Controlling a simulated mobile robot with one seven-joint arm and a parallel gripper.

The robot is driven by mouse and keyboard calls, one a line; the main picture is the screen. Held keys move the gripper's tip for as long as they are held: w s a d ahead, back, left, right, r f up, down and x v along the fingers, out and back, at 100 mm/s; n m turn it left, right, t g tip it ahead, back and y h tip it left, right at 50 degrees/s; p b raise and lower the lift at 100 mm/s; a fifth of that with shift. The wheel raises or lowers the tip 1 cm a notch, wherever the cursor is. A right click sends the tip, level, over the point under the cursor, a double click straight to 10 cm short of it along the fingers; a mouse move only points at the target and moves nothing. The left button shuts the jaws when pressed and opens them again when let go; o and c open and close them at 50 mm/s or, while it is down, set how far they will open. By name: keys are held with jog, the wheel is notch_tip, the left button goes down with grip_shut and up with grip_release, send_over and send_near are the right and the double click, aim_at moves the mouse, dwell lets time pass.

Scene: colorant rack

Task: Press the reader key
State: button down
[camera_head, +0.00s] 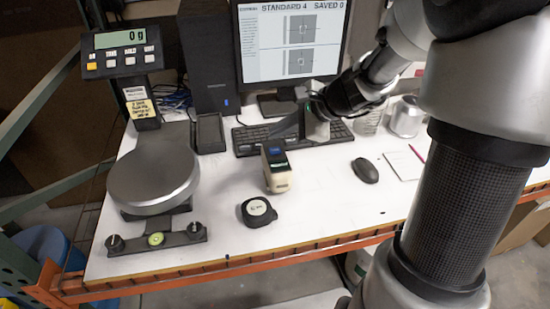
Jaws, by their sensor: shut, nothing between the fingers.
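The monitor (290,45) behind reads "STANDARD 4" and "SAVED 0".
A scale with a round metal pan (153,180) and a display (121,50) reading 0 g stands left. A black tape measure (258,212) lies in front of the reader. The keyboard (250,140), mouse (365,170) and notepad (404,165) lie behind and right.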

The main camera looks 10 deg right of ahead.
aim_at(279, 152)
jog(key=shift+f+b, duration=0.6)
jog(key=shift+f, duration=0.6)
dwell(1.1)
jog(key=shift+f+b, duration=0.4)
jog(key=shift+b, duration=0.05)
jog(key=shift+f+b, duration=0.35)
jog(key=shift+b, duration=0.05)
dwell(0.5)
jog(key=shift+r, duration=0.1)
jog(key=shift+r+p, duration=0.65)
jog(key=shift+r, duration=0.05)
notch_tip(279, 152, up, 5)
jog(key=p, duration=0.4)
